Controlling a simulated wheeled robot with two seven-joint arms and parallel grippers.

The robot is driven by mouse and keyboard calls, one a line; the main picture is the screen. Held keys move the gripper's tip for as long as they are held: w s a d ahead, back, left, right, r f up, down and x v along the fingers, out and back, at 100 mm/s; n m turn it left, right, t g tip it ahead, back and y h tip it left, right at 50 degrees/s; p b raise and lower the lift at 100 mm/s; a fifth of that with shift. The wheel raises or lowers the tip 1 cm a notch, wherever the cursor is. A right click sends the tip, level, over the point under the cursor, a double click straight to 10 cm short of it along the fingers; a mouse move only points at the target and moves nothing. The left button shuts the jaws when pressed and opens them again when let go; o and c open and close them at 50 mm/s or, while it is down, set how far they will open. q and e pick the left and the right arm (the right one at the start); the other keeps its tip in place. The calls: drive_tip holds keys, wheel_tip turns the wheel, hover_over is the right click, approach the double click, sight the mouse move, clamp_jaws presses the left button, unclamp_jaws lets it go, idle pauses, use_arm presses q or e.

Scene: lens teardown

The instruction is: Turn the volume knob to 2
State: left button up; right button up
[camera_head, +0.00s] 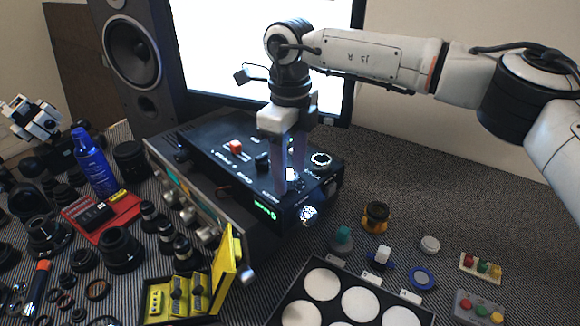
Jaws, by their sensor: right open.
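A black control box (222,158) with small white labels and a lit green readout (265,209) lies on top of a silver-fronted unit. A round silver-rimmed knob (320,160) sits on the box's top near its right end. Another bright round knob (308,213) is at its front right corner. I cannot read which one is marked volume, or its setting. My right gripper (290,180) points down over the box's right part, fingers apart. A small bright part shows between the fingers; I cannot tell whether they touch it. My left gripper is not clearly identifiable.
A red knob (236,147) stands on the box. A monitor (262,50) and speaker (133,50) stand behind. Lenses, a blue bottle (94,165) and a yellow case (224,262) crowd the left. A tray (272,318) of white discs is in front. A white-and-black jointed object (32,118) is far left.

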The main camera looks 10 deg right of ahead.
drive_tip(key=c, duration=1)
drive_tip(key=shift+c, duration=0.2)
drive_tip(key=shift+m, duration=0.4)
drive_tip(key=m+b, duration=0.1)
drive_tip(key=m, duration=0.4)
drive_tip(key=shift+a+b, duration=0.1)
drive_tip(key=shift+b, duration=0.2)
drive_tip(key=m+b, duration=0.1)
drive_tip(key=m, duration=0.4)
drive_tip(key=shift+m, duration=0.4)
drive_tip(key=shift+r, duration=0.1)
drive_tip(key=o, duration=1)
